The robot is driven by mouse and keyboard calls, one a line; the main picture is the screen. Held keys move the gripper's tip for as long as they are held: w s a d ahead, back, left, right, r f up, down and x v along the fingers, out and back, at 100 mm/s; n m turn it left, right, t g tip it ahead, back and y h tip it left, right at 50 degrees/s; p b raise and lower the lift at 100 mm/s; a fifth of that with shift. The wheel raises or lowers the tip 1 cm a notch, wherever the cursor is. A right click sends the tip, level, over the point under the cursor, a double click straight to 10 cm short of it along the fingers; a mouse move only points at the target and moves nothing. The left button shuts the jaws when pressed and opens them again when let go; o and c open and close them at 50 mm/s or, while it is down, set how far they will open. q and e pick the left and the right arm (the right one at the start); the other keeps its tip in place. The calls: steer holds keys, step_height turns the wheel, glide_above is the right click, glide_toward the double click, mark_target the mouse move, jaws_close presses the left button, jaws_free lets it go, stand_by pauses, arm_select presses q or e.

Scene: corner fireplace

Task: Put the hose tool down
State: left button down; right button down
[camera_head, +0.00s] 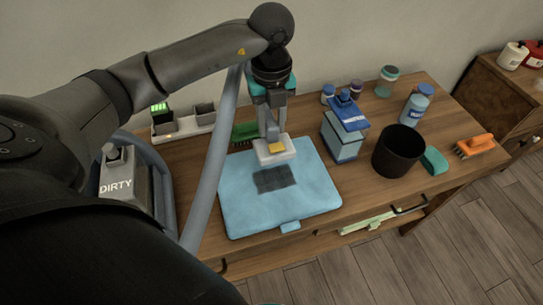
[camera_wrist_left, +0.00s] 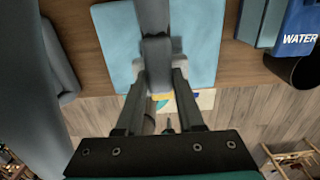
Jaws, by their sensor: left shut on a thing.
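My left gripper (camera_head: 270,118) points down over the blue mat (camera_head: 310,198) on the wooden table. It is shut on the hose tool (camera_head: 278,154), which has a pale wide head with a yellow patch. The tool's head is over the upper part of the mat, just behind a dark patch (camera_head: 275,180); I cannot tell whether it touches the mat. In the left wrist view, the tool's grey body (camera_wrist_left: 155,60) sits between the two fingers (camera_wrist_left: 156,95). A thick grey-blue hose (camera_head: 213,165) runs down left of the gripper. My right gripper is not in view.
A grey box marked DIRTY (camera_head: 125,182) stands at the left. A green brush (camera_head: 244,133) lies behind the mat. Right of the mat are a blue-lidded container (camera_head: 343,135), a black bin (camera_head: 397,152), a teal sponge (camera_head: 434,160) and an orange brush (camera_head: 475,146).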

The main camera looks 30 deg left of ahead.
arm_select(q)
step_height(320, 180, down, 11)
steer(key=shift+f+b, duration=0.2)
steer(key=shift+b, duration=0.55)
steer(key=shift+f, duration=0.1)
steer(key=c, duration=0.5)
jaws_free()
step_height(320, 180, up, 12)
steer(key=shift+r+p, duration=0.1)
steer(key=shift+p, duration=0.75)
